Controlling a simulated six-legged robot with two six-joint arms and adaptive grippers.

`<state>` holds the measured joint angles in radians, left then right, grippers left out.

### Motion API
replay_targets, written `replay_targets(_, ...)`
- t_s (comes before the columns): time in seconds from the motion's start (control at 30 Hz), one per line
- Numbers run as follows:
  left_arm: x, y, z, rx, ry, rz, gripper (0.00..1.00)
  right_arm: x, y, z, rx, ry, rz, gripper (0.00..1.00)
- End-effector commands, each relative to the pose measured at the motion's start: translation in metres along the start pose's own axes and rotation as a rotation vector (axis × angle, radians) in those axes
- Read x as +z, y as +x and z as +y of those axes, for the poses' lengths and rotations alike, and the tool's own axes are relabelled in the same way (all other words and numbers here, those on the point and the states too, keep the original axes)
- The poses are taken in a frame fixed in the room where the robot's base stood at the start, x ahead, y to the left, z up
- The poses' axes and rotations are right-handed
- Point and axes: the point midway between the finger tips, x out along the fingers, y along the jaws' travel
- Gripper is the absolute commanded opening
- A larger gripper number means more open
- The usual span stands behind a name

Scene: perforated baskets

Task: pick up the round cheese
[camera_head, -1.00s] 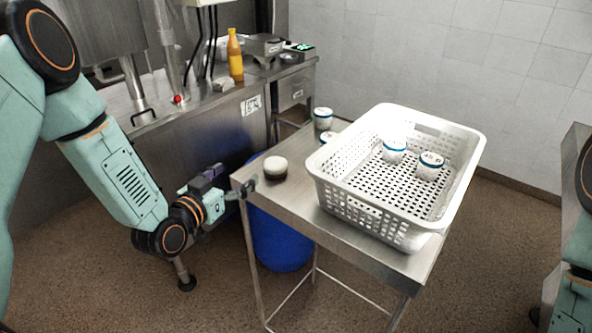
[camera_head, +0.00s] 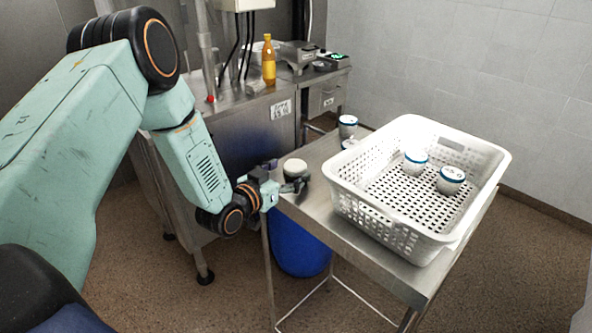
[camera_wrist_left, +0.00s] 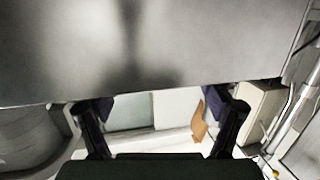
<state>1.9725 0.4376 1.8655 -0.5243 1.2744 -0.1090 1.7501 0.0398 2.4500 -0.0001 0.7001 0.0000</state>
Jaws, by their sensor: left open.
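The round cheese (camera_head: 295,167), pale on top with a darker lower side, sits near the left corner of the steel table (camera_head: 385,255). My left gripper (camera_head: 285,178) is at that corner, right beside the cheese, with its fingers apart. One finger lies in front of the cheese and one to its left in the head view; I cannot tell whether either touches it. In the left wrist view the open gripper (camera_wrist_left: 160,128) has nothing clearly held between its fingers, and I cannot make out the cheese there. My right gripper is not in view.
A white perforated basket (camera_head: 350,199) holding two white tubs (camera_head: 416,161) with blue bands fills the table's right part. Another tub (camera_head: 347,126) stands at the table's back edge. A blue barrel (camera_head: 300,248) is underneath. An orange bottle (camera_head: 269,68) stands on the back counter.

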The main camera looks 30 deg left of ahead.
Motion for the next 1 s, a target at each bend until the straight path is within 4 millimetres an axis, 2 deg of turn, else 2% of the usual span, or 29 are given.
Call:
replay_targets(0.2,0.001,0.026,0.002,0.003,0.002,0.000,0.81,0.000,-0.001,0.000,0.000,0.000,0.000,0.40)
replay_targets(0.5,0.001,0.030,0.005,0.003,0.001,-0.001,0.81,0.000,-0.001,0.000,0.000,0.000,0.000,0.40)
replay_targets(1.0,0.001,0.030,0.005,0.003,0.001,-0.001,0.39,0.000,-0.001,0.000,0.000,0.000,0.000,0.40)
